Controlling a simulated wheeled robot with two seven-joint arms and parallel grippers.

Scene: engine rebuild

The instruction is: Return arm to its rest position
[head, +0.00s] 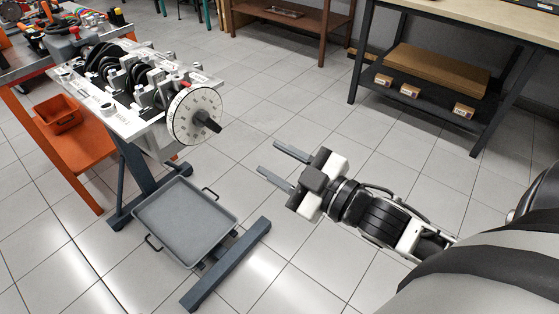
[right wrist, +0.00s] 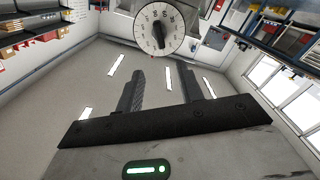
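My right gripper (head: 268,161) reaches in from the lower right in the head view, with its two fingers apart and nothing between them. It is over open floor, to the right of the engine stand and apart from it. In the right wrist view its fingers (right wrist: 161,88) also show parted and empty. The engine block (head: 130,80) sits on its stand at the upper left, with a round degree dial (head: 190,120) on its near end. The dial also shows at the top of the right wrist view (right wrist: 158,28). My left gripper is in neither view.
A grey drip tray (head: 185,222) sits low on the engine stand's base (head: 230,265). An orange cart (head: 75,160) with tools on top stands at the left. A workbench (head: 490,25) with boxes on its shelf stands at the upper right. The floor around my right gripper is clear.

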